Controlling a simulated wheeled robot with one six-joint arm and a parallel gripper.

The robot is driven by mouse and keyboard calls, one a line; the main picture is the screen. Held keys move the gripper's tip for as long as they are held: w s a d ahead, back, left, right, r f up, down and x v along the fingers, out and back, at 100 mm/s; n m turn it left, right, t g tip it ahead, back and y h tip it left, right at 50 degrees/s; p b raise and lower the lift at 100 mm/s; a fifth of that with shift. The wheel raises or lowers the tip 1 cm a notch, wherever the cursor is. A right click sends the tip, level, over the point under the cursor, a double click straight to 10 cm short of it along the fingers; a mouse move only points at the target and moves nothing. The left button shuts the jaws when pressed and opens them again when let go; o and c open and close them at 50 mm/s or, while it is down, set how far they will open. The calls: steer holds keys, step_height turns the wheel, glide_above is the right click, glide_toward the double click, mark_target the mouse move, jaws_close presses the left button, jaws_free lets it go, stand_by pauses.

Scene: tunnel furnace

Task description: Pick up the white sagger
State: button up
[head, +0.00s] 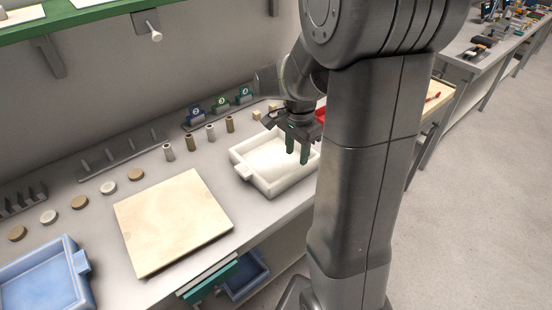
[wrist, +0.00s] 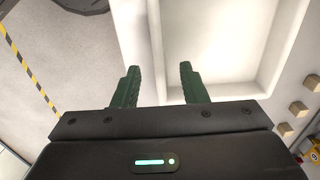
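The white sagger (head: 262,176) is a shallow open rectangular tray with a small handle block on its left end. It stands on the grey bench, and my arm hides part of its right side. My gripper (head: 297,157) is over the sagger's right part, its green fingers pointing down.
A cream board (head: 172,222) lies left of the sagger. A blue tray (head: 45,280) is at the lower left. Small cylinders (head: 210,132) and numbered holders (head: 221,104) stand behind. A red object (head: 320,114) is partly hidden beyond my gripper. The floor at right is clear.

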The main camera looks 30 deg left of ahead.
mark_target(296, 169)
step_height(296, 169, down, 8)
steer(key=shift+s+d+r, duration=0.1)
steer(key=shift+s+r, duration=0.05)
steer(key=shift+r, duration=0.1)
jaws_close()
stand_by(0.3)
steer(key=shift+r, duration=0.1)
stand_by(1.2)
